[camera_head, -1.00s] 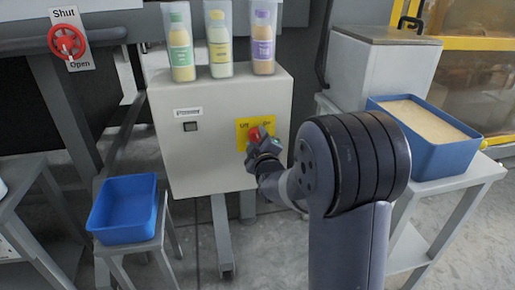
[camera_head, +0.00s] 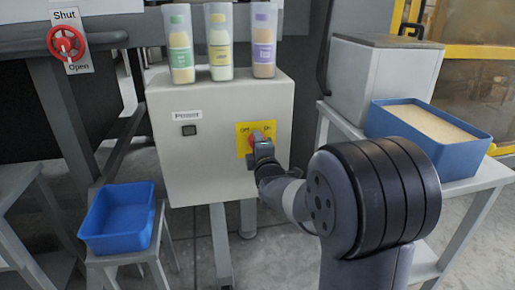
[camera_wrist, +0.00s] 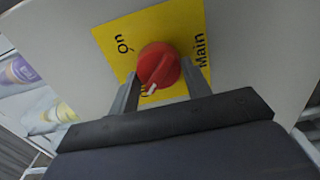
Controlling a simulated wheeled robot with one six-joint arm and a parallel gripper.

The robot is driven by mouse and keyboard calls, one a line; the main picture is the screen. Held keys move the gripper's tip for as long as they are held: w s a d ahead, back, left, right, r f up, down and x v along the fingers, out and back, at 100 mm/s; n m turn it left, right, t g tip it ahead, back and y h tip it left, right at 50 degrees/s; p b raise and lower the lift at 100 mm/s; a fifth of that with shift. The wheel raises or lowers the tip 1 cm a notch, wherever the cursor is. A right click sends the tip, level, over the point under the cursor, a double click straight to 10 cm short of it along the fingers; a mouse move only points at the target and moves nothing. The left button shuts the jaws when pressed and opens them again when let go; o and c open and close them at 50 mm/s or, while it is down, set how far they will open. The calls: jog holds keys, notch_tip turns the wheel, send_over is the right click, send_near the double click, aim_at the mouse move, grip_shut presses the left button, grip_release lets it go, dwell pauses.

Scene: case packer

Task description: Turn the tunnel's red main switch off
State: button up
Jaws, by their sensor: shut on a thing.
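The red main switch (camera_head: 256,137) is a round knob on a yellow plate (camera_head: 241,146) on the front of the light grey cabinet. In the head view the plate reads "Off" at left and "On" at right. In the wrist view the red knob (camera_wrist: 158,64) has a white mark pointing down-left, towards a label that is mostly hidden; "On" and "Main" are readable. My gripper (camera_head: 261,143) is shut on the knob, with one finger on each side of it (camera_wrist: 160,85). The fingers hide part of the plate.
Several bottles in clear holders (camera_head: 220,45) stand on the cabinet (camera_head: 215,180). A blue bin (camera_head: 118,215) is at lower left, a filled blue tray (camera_head: 430,150) at right. A red handwheel (camera_head: 66,42) is at upper left.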

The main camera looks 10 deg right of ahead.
dwell(0.4)
jog(key=o, duration=1)
jog(key=shift+s, duration=0.1)
jog(key=s+p, duration=0.2)
jog(key=s, duration=0.8)
jog(key=shift+s, duration=0.3)
jog(key=w+b, duration=0.2)
jog(key=w, duration=0.9)
